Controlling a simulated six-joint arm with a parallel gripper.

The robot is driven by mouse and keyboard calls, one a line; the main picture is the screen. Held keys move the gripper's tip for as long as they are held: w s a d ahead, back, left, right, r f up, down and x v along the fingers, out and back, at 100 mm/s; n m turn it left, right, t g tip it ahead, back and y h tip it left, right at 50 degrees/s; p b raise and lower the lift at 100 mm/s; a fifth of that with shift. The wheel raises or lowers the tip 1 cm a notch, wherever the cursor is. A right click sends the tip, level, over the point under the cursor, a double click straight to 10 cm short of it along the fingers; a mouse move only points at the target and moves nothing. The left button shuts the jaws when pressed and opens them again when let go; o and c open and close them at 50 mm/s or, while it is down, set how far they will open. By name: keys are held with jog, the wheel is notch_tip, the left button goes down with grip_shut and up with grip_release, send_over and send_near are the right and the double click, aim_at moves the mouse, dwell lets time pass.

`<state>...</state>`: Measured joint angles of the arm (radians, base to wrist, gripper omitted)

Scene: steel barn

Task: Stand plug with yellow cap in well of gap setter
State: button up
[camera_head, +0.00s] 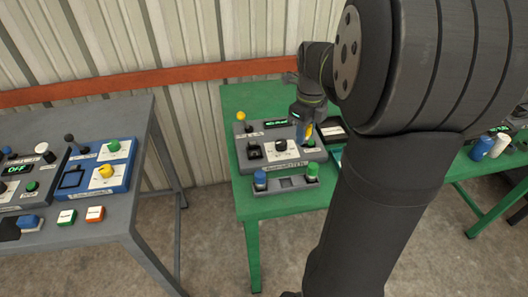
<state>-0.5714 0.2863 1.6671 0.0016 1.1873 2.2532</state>
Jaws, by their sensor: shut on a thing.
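The gap setter appears to be the grey panel (243,165) on the green table, with a small green display, a yellow-tipped lever (241,116), a black socket-like part (254,151) and a white dial. My gripper (307,122) points down over the right end of this panel. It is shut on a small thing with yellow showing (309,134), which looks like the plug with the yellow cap. The fingers and the small size hide most of it. I cannot tell whether its foot touches the panel or is in the well.
A grey rack (287,185) in front of the panel holds a blue-capped plug (260,180) and a green-capped plug (313,171). A dark tray (332,130) lies right of the panel. A grey table (140,195) with other control panels stands left. My arm hides the table's right part.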

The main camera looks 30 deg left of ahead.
jog(key=a, duration=0.5)
send_over(255, 154)
notch_tip(255, 154, down, 6)
jog(key=shift+f, duration=2.15)
jog(key=shift+f, duration=0.15)
jog(key=o, duration=1)
